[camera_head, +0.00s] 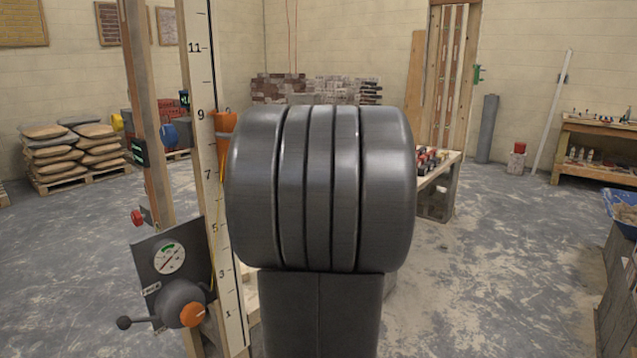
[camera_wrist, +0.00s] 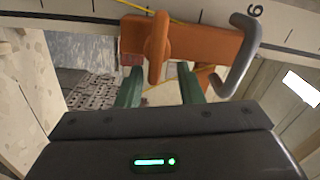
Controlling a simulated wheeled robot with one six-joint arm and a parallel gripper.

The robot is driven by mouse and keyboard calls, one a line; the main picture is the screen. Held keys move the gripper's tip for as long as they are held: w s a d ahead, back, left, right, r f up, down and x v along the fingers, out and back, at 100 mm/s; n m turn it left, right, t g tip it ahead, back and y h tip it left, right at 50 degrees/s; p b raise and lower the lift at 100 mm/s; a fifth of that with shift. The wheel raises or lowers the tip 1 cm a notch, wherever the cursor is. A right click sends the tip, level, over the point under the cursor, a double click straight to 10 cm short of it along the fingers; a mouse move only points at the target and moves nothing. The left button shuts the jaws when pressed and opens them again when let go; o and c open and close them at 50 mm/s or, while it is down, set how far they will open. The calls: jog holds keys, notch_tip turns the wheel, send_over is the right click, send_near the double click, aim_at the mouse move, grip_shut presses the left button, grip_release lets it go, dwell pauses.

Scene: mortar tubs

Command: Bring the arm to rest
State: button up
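My gripper (camera_wrist: 160,78) shows in the wrist view with its two green fingers apart. An orange block (camera_wrist: 203,42) with an upright orange loop (camera_wrist: 157,47) and a grey bent hook (camera_wrist: 240,55) is just ahead of the fingertips, against a marked board (camera_wrist: 185,12). The loop lines up with the gap between the fingers and is narrower than it. I cannot tell whether the fingers touch the block. In the head view my dark arm fills the middle and hides the gripper. An orange piece (camera_head: 226,122) shows at its left edge, near the 9 mark.
The tall numbered board (camera_head: 203,150) and a wooden post (camera_head: 150,130) stand close on the left. A gauge panel (camera_head: 168,258) with a lever is low beside them. A bench (camera_head: 437,185) is behind my arm. Open floor (camera_head: 500,270) lies to the right.

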jog(key=shift+a+r+n, duration=0.1)
jog(key=shift+r+n, duration=0.2)
jog(key=shift+n, duration=0.9)
